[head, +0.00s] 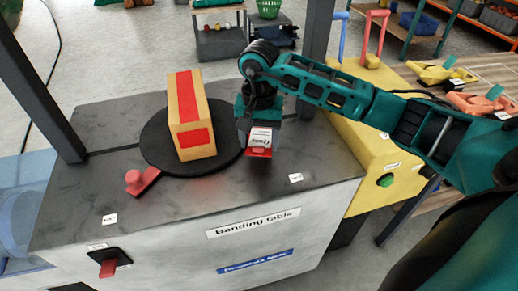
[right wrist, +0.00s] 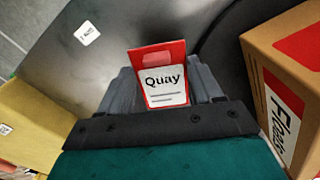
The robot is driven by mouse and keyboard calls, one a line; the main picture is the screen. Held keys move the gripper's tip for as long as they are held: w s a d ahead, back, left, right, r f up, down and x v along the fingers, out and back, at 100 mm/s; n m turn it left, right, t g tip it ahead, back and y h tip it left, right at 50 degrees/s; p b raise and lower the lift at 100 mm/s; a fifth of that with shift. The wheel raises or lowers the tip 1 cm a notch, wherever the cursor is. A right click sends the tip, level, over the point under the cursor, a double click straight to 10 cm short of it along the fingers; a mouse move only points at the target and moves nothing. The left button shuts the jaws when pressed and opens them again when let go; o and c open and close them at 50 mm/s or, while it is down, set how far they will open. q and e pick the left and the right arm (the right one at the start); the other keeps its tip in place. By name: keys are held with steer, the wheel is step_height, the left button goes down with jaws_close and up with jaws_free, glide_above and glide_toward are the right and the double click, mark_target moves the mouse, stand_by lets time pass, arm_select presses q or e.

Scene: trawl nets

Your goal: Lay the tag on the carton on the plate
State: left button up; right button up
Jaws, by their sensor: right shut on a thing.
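The carton (head: 196,112) is a tan box with a red stripe on top and a red patch on its near end. It stands on the round black plate (head: 155,140) on the banding table. My right gripper (head: 259,139) is shut on the tag (head: 260,150), a red piece with a white label reading "Quay" in the right wrist view (right wrist: 165,88). It holds the tag just right of the carton, near the plate's right edge and apart from the carton. In the right wrist view the carton (right wrist: 285,80) is at the right. My left gripper is out of view.
A red knobbed piece (head: 142,181) is on the table at the plate's left front. A red switch (head: 108,267) is on the table's front. A dark post (head: 40,80) rises at the left, and a yellow machine (head: 375,150) adjoins at the right. The table's front right is mostly clear.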

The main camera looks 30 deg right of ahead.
steer(key=shift+f, duration=1.95)
steer(key=shift+f, duration=0.15)
steer(key=o, duration=0.8)
